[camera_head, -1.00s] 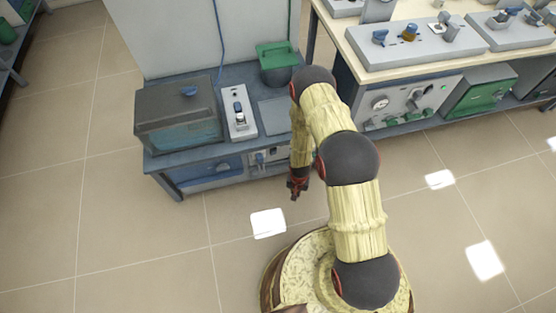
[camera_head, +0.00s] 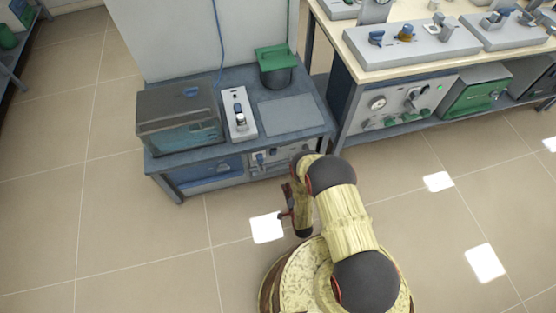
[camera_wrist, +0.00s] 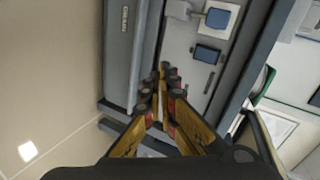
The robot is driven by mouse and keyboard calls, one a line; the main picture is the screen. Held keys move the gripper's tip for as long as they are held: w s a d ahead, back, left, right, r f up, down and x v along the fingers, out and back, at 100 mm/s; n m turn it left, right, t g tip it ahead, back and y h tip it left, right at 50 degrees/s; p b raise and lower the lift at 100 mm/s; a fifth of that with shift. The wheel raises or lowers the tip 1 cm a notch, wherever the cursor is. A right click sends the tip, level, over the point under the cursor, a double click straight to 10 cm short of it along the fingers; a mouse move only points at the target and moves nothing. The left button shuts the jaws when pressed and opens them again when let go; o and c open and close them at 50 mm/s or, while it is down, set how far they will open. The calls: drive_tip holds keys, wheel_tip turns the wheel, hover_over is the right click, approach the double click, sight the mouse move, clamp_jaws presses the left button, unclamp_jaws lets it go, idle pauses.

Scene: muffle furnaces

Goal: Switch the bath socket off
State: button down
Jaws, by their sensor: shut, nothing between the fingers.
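Below the front edge of the blue-grey bench, a pale panel (camera_head: 280,156) carries a small blue fitting (camera_head: 259,159). In the wrist view, a pale panel shows a blue square on a white plate (camera_wrist: 218,18) and a dark blue rocker-like piece (camera_wrist: 208,54); I cannot read its on or off position. My gripper (camera_wrist: 164,72) is shut and empty, its tips pointing toward this panel. In the head view, my gripper (camera_head: 287,200) is low in front of the bench, apart from it. The glass-sided bath (camera_head: 180,120) stands on the bench at left.
A second bench (camera_head: 400,60) with control boxes stands at right. The floor in front of the benches is clear.

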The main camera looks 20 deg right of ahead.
drive_tip(key=r+m, duration=0.1)
drive_tip(key=r, duration=0.1)
drive_tip(key=w+r+t, duration=0.1)
drive_tip(key=r+m+t, duration=0.1)
drive_tip(key=r, duration=0.1)
drive_tip(key=shift+w+r+m, duration=0.3)
drive_tip(key=shift+w+r, duration=0.05)
drive_tip(key=shift+w, duration=0.05)
drive_tip(key=b, duration=0.5)
approach(274, 153)
drive_tip(key=w+d+f, duration=0.2)
drive_tip(key=w, duration=0.3)
drive_tip(key=shift+w+a+r, duration=0.1)
drive_tip(key=shift+w+a, duration=0.15)
drive_tip(key=shift+w, duration=0.35)
drive_tip(key=shift+r, duration=0.15)
